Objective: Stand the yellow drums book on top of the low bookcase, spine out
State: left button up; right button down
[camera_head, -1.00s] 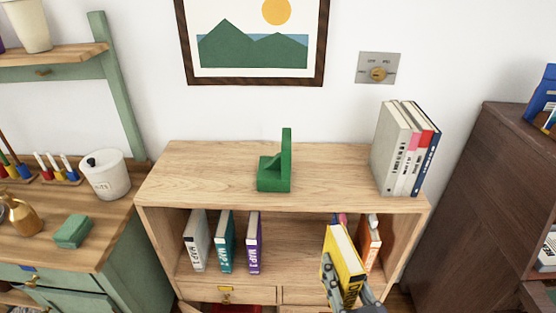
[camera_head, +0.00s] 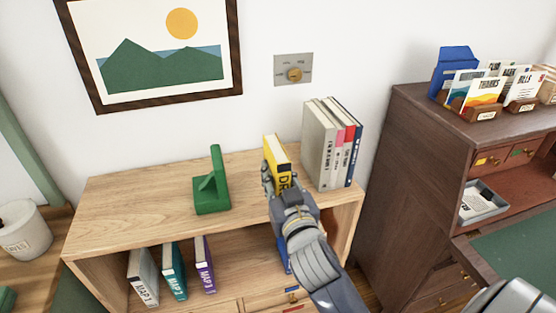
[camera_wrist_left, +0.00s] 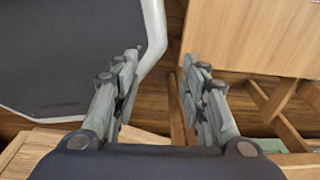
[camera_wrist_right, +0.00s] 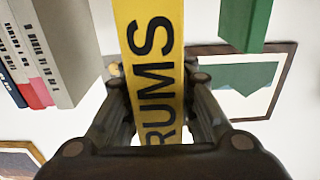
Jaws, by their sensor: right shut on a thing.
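The yellow drums book (camera_head: 276,163) is upright at the top of the low bookcase (camera_head: 130,205), between the green bookend and the row of standing books. My right gripper (camera_head: 284,190) is shut on it from the front. The right wrist view shows the yellow spine (camera_wrist_right: 152,65) with the letters "RUMS" facing that camera, between the two fingers (camera_wrist_right: 160,110). I cannot tell whether the book's bottom touches the top board. My left gripper (camera_wrist_left: 158,85) is open and empty in the left wrist view; it is not seen in the head view.
The green bookend (camera_head: 211,190) stands left of the yellow book. Several grey, pink, red and blue books (camera_head: 320,145) stand right of it. Map books (camera_head: 173,270) stand on the shelf below. A dark wooden desk (camera_head: 405,170) is at the right. The top board's left part is clear.

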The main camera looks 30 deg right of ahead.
jog(key=shift+w+d+f+p, duration=0.4)
jog(key=shift+w+d+f, duration=0.4)
jog(key=shift+w+d, duration=0.8)
jog(key=shift+w+d+f+p, duration=0.45)
jog(key=shift+w+d+f, duration=0.3)
jog(key=shift+w+d, duration=0.9)
jog(key=shift+w+d+f+p, duration=0.4)
jog(key=shift+w+d+f, duration=0.5)
jog(key=shift+d, duration=1.3)
jog(key=shift+w+r, duration=0.1)
jog(key=c, duration=1.3)
grip_release()
